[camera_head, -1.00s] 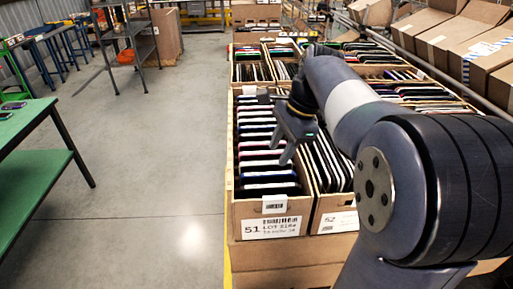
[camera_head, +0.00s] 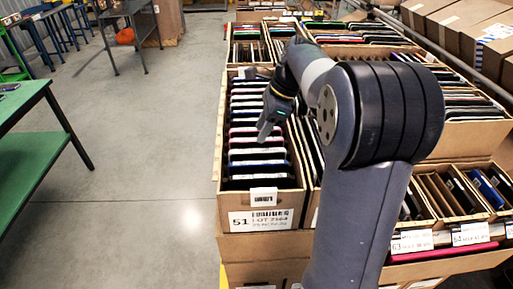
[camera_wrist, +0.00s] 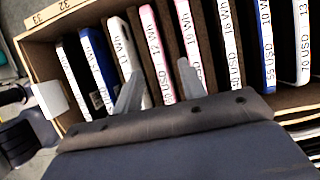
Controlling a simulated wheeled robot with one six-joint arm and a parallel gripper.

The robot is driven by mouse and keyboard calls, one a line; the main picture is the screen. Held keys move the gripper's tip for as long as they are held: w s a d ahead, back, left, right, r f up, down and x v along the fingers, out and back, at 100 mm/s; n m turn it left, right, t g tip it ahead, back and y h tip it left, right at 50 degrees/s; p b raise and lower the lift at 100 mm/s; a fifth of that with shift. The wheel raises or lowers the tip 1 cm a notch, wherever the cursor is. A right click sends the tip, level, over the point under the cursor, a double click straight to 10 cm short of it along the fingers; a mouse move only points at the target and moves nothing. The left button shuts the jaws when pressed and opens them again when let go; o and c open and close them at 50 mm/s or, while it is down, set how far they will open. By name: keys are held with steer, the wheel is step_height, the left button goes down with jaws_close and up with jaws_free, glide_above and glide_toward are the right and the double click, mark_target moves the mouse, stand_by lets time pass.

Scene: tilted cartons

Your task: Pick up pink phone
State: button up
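A phone with a pink edge (camera_wrist: 158,58) stands on end in a row of phones in the wrist view, with a white label strip along its edge. My gripper (camera_wrist: 160,68) is open, its two grey fingers pointing into the row on either side of this phone. I cannot tell whether they touch it. The pink phone cannot be made out there.
White- and blue-edged phones stand close on both sides, such as a blue-edged one (camera_wrist: 98,68). The carton wall (camera_wrist: 28,48) is at left. More cartons of phones lie behind and to the right. A green table (camera_head: 35,150) stands left across open floor.

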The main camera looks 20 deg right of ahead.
steer(key=x, duration=0.3)
steer(key=shift+f, duration=0.25)
jaws_close()
